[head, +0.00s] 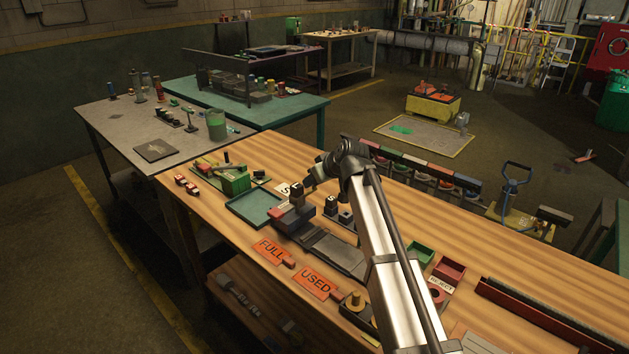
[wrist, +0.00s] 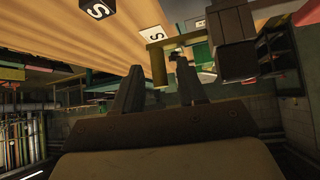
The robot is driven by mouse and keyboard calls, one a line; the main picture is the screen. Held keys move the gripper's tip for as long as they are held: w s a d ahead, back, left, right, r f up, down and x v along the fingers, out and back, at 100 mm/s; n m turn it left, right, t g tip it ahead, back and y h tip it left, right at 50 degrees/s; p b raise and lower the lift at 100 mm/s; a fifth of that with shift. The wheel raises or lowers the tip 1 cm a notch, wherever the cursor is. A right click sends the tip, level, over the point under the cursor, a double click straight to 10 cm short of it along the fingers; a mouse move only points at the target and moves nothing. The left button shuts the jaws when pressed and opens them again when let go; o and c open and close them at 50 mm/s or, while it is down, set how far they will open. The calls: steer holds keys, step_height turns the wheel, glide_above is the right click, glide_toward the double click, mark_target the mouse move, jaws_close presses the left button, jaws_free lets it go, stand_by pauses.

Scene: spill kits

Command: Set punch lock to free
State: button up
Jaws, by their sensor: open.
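A dark punch-like device (head: 303,212) stands on the wooden bench, with a black upper block, a red part at its left and a long grey base (head: 335,250). I cannot make out its lock or the lock's setting. My gripper (head: 314,180) is above and just behind the device, with its fingers apart. In the wrist view the open fingers (wrist: 158,68) are empty. An olive bracket (wrist: 158,62) shows by the fingertips, and a dark block (wrist: 232,35) is to their right. I cannot tell whether the fingers touch the bracket.
A teal tray (head: 255,207) and a green box (head: 234,181) lie left of the device. Orange FULL (head: 270,250) and USED (head: 315,283) signs lie in front. Black S blocks (head: 345,216) stand close on the right. Green and red bins (head: 449,270) are farther right.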

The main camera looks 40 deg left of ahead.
steer(key=shift+w+a+f, duration=0.1)
steer(key=shift+a+f, duration=0.2)
steer(key=shift+c, duration=0.5)
jaws_close()
